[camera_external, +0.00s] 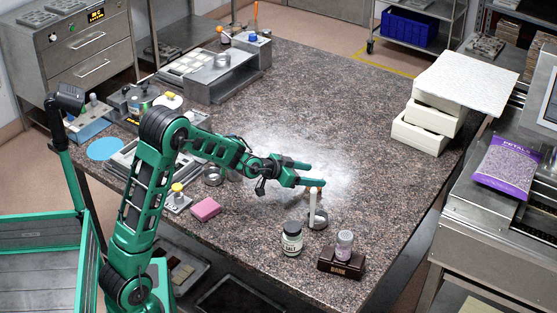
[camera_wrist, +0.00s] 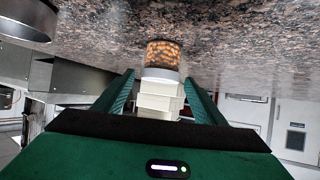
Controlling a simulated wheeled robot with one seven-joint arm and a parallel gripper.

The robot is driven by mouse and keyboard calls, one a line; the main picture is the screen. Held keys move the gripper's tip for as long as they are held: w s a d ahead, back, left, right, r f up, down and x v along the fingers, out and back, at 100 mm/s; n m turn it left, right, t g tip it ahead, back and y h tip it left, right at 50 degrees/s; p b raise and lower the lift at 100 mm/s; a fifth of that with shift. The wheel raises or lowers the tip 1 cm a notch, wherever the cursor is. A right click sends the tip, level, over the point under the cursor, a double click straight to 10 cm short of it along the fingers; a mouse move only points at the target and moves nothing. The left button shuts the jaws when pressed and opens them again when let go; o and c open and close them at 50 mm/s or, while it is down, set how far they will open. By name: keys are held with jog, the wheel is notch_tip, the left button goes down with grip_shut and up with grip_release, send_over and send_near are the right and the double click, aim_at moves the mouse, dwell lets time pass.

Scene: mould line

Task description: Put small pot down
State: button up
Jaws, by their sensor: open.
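My gripper (camera_external: 316,175) is open, low over the speckled table (camera_external: 360,130), its fingers pointing right. In the wrist view, which is upside down, a small clear pot (camera_wrist: 163,53) with orange-brown contents and a pale end stands against the table. It lines up with the gap between the fingertips (camera_wrist: 160,78); I cannot tell whether either finger touches it. In the external view the pot is mostly hidden by the fingers, and I cannot make out its outline.
A thin white upright piece (camera_external: 312,207) and a metal cup (camera_external: 319,221) stand just in front of the gripper. A dark jar (camera_external: 292,238) and a block marked DARK (camera_external: 341,262) stand nearer the camera. Stacked white boxes (camera_external: 428,118) stand right.

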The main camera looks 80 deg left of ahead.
jog(key=shift+v, duration=3.05)
